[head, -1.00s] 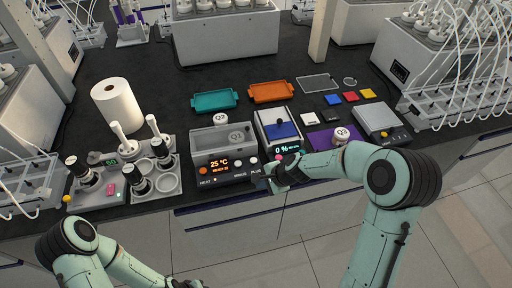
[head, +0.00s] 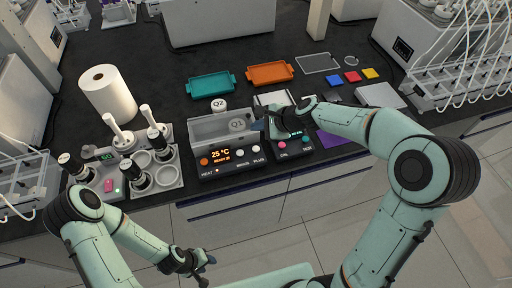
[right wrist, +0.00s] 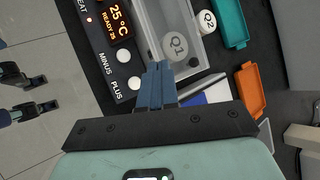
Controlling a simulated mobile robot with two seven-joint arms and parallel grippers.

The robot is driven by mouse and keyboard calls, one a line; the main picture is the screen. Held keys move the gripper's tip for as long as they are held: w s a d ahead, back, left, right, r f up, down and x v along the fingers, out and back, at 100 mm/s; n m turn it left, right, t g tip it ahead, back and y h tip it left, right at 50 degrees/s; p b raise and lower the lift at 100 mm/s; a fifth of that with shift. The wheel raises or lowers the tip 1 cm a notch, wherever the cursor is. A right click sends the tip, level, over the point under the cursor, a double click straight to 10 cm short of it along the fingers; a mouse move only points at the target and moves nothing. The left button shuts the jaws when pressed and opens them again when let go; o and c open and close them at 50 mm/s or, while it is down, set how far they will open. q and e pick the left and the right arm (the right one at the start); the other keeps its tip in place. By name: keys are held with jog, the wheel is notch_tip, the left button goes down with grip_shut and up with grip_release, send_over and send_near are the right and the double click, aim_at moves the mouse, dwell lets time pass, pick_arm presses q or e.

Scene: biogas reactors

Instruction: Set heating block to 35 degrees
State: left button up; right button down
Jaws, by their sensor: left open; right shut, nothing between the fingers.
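The heating block (head: 228,173) stands at the bench front, with a clear-walled basin holding a round part marked Q1 (head: 237,125). Its display (head: 220,154) reads 25 °C, with READY 25 below in the right wrist view. The white MINUS button (head: 240,153) and PLUS button (head: 255,152) sit right of the display; PLUS also shows in the right wrist view (right wrist: 134,84). My right gripper (head: 258,125) is shut and empty above the block's right edge; in its wrist view the fingertips (right wrist: 160,67) appear beside PLUS, apart from it. My left gripper (head: 206,272) is open, low in front of the bench.
A device with a pink CAL button (head: 282,144) stands right of the block, partly hidden by my right arm. A part marked Q2 (head: 219,104) lies behind the block. Teal (head: 211,86) and orange (head: 270,74) trays lie further back. A bottle rack (head: 167,176) stands left.

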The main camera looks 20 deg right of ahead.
jog(key=b, duration=0.4)
send_over(258, 150)
notch_tip(258, 150, down, 8)
jog(key=shift+s+r, duration=0.15)
jog(key=shift+r, duration=0.1)
pick_arm(q)
jog(key=s+f+g+b, duration=0.1)
jog(key=s+f, duration=0.5)
jog(key=f, duration=0.1)
jog(key=shift+s, duration=0.25)
pick_arm(e)
jog(key=shift+f, duration=0.6)
jog(key=shift+w, duration=0.2)
pick_arm(q)
jog(key=shift+f, duration=0.1)
jog(key=shift+s+f+b, duration=0.25)
jog(key=shift+f+b, duration=0.05)
jog(key=shift+b, duration=0.05)
pick_arm(e)
jog(key=shift+s+f, duration=0.1)
jog(key=shift+f, duration=0.3)
